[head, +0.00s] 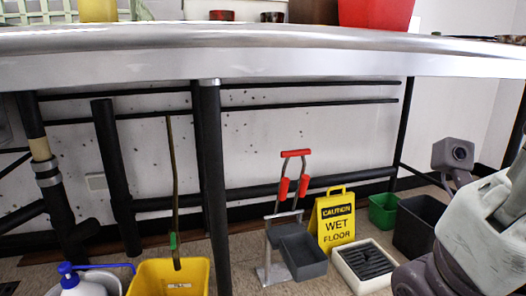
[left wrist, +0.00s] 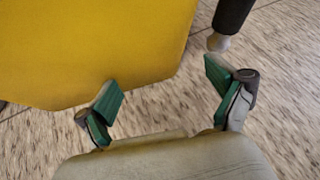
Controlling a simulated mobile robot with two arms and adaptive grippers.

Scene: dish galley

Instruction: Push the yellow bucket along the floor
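The yellow bucket (head: 145,284) stands on the floor at the bottom left of the head view, cut off by the lower edge. A thin handle with a green part reaches down over it. In the left wrist view the yellow bucket (left wrist: 90,45) fills the upper left as a broad yellow wall. My left gripper (left wrist: 162,78) is open, its two green-padded fingers well apart and empty. Its left finger is close to the bucket's lower edge; whether they touch I cannot tell. My left gripper is outside the head view. My right arm is at the right edge, its gripper not visible.
A steel table (head: 300,45) spans above, on black legs (head: 210,180). A spray bottle (head: 82,285) is left of the bucket. To the right are a red-handled dustpan (head: 304,258), yellow wet-floor sign (head: 335,218), drain tray (head: 362,262), green bin (head: 383,211) and dark bin (head: 418,225).

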